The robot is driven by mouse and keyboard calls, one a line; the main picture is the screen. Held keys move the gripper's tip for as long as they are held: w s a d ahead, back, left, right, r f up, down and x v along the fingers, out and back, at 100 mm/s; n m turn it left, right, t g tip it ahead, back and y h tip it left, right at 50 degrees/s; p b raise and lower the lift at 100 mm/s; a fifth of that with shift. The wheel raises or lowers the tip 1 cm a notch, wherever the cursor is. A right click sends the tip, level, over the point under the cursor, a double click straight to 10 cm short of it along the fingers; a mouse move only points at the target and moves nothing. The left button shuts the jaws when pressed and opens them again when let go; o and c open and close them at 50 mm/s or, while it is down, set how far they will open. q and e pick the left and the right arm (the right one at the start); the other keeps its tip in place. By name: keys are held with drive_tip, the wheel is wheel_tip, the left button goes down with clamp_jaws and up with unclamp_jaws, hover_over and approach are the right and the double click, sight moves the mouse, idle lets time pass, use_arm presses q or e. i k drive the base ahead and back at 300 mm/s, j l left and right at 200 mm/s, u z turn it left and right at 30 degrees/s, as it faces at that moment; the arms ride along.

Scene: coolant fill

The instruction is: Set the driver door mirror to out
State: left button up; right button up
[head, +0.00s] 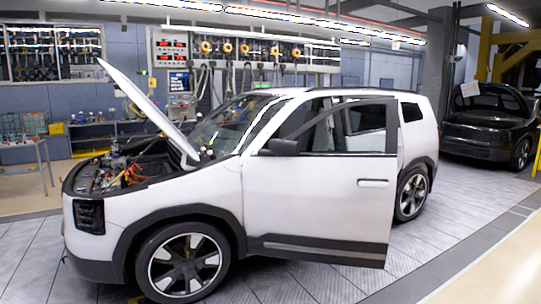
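A white car (200,189) stands in the middle of the head view with its nose to the left. Its near front door (320,195) is swung open toward me. The black door mirror (283,147) sits at the front lower corner of that door's window and appears to stick out from the door. Its glass face cannot be made out from here. Neither of my grippers shows in this view.
The car's hood (147,108) is raised over an open engine bay (130,170). A dark car (488,125) stands at the back right. Shelves and a tool wall (245,50) line the back. The tiled floor (310,285) in front of the white car is clear.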

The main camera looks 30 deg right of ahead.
sight(282, 148)
drive_tip(key=k+l, duration=0.1)
drive_tip(key=l, duration=0.35)
drive_tip(key=k+l, duration=0.1)
drive_tip(key=l, duration=0.35)
drive_tip(key=k+l, duration=0.1)
drive_tip(key=l, duration=0.35)
drive_tip(key=i+l, duration=0.1)
drive_tip(key=l, duration=0.3)
drive_tip(key=i+l, duration=0.1)
drive_tip(key=l, duration=0.3)
drive_tip(key=i+l, duration=0.1)
drive_tip(key=l, duration=0.25)
drive_tip(key=i+l, duration=0.1)
drive_tip(key=l, duration=0.3)
drive_tip(key=i+l, duration=0.1)
drive_tip(key=l, duration=0.3)
